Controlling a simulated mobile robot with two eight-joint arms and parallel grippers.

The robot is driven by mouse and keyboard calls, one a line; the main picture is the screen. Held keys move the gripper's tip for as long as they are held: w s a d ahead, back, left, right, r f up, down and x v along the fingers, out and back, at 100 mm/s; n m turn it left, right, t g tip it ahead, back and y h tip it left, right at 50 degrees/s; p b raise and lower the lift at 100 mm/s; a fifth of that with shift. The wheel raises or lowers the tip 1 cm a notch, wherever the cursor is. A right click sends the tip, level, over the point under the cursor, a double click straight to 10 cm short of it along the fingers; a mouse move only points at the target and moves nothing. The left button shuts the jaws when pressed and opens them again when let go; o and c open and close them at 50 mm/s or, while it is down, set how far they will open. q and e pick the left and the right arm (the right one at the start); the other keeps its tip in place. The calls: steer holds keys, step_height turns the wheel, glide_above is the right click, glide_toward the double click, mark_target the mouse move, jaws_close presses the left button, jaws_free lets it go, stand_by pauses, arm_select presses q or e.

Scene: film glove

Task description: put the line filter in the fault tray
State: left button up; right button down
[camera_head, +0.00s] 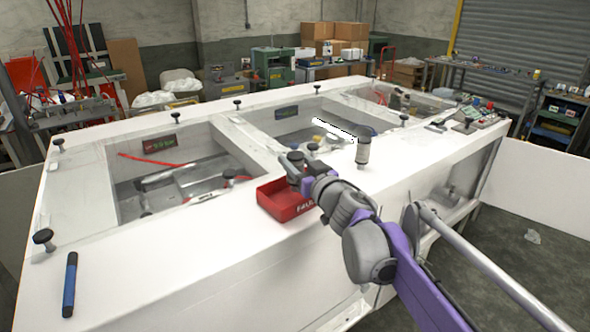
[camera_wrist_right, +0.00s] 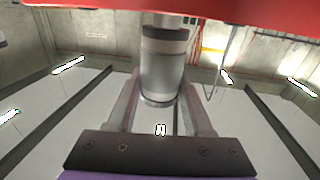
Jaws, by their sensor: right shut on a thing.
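My right gripper (camera_head: 297,175) is at the red fault tray (camera_head: 288,204), over its far part in the head view. It is shut on a grey cylinder (camera_wrist_right: 163,72) with a dark band, which I take to be the line filter. The wrist view shows this cylinder between the two fingers (camera_wrist_right: 160,105). The red tray edge (camera_wrist_right: 160,10) runs across the top of that view, by the cylinder's end. The head view mostly hides the held part behind my wrist, so I cannot tell whether it touches the tray. My left gripper is not in view.
The tray stands on the white bench (camera_head: 180,262), beside its open bays. A grey cylinder (camera_head: 363,152) stands right of the tray. Black knobs (camera_head: 43,237) rise from the bench top. A blue pen-like object (camera_head: 70,285) lies at the left. The front left top is mostly clear.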

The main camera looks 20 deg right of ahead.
step_height(320, 180, down, 2)
steer(key=shift+f, duration=0.2)
steer(key=shift+f, duration=0.1)
steer(key=shift+f, duration=0.15)
steer(key=shift+c, duration=1.5)
jaws_free()
steer(key=shift+r, duration=0.2)
